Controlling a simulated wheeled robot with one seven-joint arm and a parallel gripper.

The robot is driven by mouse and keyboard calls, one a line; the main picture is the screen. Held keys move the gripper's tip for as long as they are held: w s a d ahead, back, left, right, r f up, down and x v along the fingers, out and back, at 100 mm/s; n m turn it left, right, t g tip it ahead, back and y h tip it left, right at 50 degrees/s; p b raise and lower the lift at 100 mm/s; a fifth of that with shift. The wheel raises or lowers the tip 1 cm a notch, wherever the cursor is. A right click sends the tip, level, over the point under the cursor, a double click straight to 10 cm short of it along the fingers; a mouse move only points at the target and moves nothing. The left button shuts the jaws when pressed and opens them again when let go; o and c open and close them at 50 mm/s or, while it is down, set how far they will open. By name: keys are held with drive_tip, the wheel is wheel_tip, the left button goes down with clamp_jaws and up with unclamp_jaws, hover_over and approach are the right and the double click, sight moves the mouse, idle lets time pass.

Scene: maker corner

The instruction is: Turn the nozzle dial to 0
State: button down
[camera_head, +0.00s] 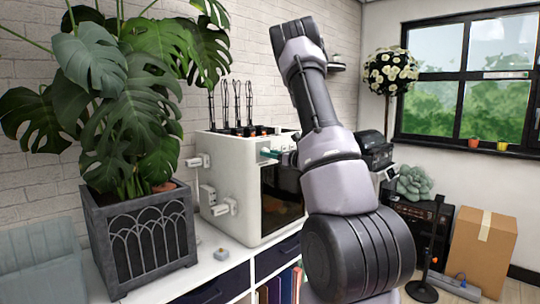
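A white box-shaped machine (224,176) with a dark glass front stands on the white cabinet top, left of my arm. Black upright parts rise from its top. A small teal part (269,153) shows at its upper front edge, beside my arm; I cannot tell whether it is the nozzle dial. No dial face or number is readable. My arm rises in front of the machine's right side and covers part of it. My gripper cannot be made out, so its opening and any contact are hidden.
A large leafy plant in a dark grey pot (140,240) stands left of the machine. A small grey block (221,254) lies on the cabinet top (195,271). A cardboard box (480,250) and a black stand (428,262) are on the floor at right.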

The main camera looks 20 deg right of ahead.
drive_tip(key=shift+n, duration=0.3)
drive_tip(key=n, duration=2.3)
drive_tip(key=shift+d+r, duration=0.1)
drive_tip(key=shift+n, duration=0.3)
idle(0.3)
drive_tip(key=shift+c, duration=2.3)
unclamp_jaws()
drive_tip(key=v, duration=1)
drive_tip(key=shift+s, duration=0.4)
